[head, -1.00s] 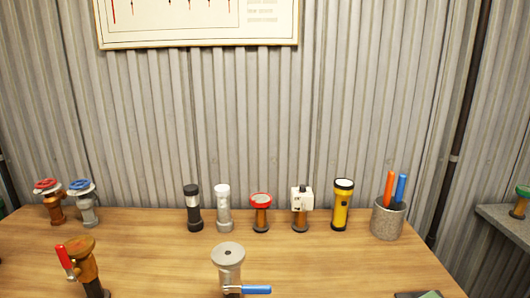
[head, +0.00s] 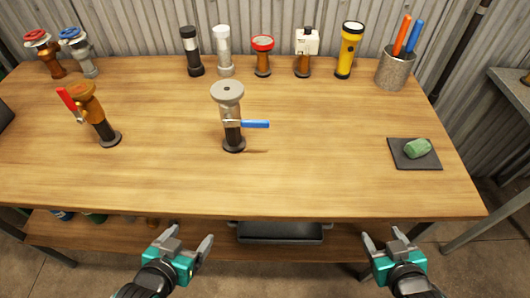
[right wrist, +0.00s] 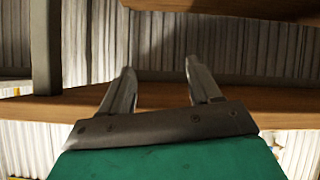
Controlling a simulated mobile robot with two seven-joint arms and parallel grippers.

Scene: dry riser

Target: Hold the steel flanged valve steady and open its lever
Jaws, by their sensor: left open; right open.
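The steel flanged valve (head: 228,92) stands upright on a dark round base near the middle of the table in the head view. Its blue lever (head: 256,124) sticks out level to the right. My left gripper (head: 192,240) is open and empty, in front of the table's front edge and below its top. My right gripper (head: 386,238) is open and empty, also in front of the table edge, right of the valve. In the right wrist view its two fingers (right wrist: 158,82) are apart with nothing between them. Both grippers are well short of the valve.
A brass valve with a red lever (head: 88,105) stands at the left. Several flashlights and fittings line the back, with a pen cup (head: 395,68). A green lump lies on a dark mat (head: 405,161) at the right. The table (head: 290,185) is clear around the steel valve.

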